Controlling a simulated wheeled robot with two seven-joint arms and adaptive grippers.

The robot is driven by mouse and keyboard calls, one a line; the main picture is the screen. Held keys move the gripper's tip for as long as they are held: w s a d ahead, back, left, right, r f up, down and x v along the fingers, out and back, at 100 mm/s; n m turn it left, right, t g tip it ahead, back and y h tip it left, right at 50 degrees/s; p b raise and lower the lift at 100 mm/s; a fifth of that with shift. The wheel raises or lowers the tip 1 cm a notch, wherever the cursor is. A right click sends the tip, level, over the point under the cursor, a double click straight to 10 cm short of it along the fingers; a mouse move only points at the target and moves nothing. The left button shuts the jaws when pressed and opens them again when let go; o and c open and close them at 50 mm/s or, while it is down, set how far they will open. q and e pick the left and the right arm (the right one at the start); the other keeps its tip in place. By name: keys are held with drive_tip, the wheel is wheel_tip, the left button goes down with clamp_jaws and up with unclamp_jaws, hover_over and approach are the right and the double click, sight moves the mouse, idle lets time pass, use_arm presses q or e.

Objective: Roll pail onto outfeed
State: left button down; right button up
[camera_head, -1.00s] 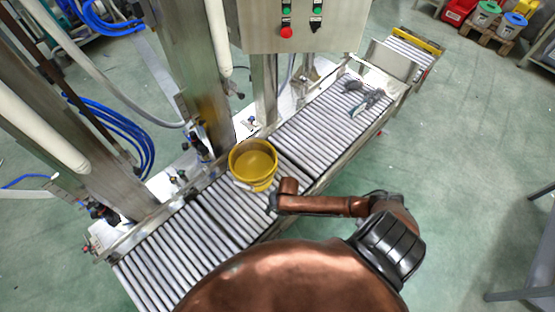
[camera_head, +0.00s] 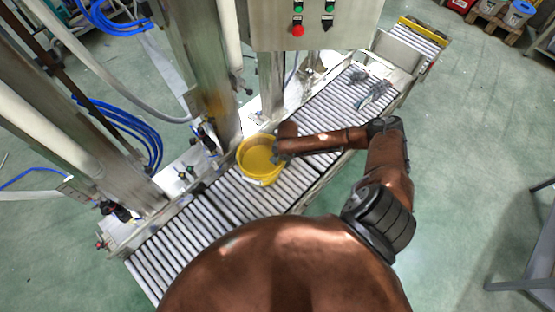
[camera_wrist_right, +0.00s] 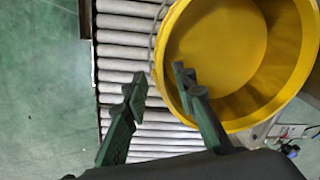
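The yellow pail (camera_head: 262,177) stands upright and open-topped on the roller conveyor (camera_head: 225,202), close to the steel column. It also fills the upper right of the right wrist view (camera_wrist_right: 215,45), and its inside looks empty. My right gripper (camera_head: 276,156) is at the pail's right side at rim height. In the right wrist view its two dark fingers (camera_wrist_right: 163,95) are apart, one outside the rim and one overlapping the pail's mouth. Whether they touch the rim I cannot tell. My left gripper is not in view.
Two small grey objects (camera_head: 375,92) lie on the far rollers. A control box with a red button (camera_head: 297,31) hangs above the conveyor's back side. A yellow-edged section (camera_head: 424,30) is at the far end. The floor to the right is mostly clear.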

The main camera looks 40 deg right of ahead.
drive_tip(key=shift+w+f, duration=0.25)
drive_tip(key=shift+f, duration=0.4)
drive_tip(key=shift+w+f+b, duration=0.1)
drive_tip(key=shift+f+b, duration=0.25)
wheel_tip(320, 180, down, 7)
drive_tip(key=shift+w+r+b, duration=0.15)
drive_tip(key=shift+b, duration=1.05)
drive_tip(key=shift+c, duration=0.2)
clamp_jaws()
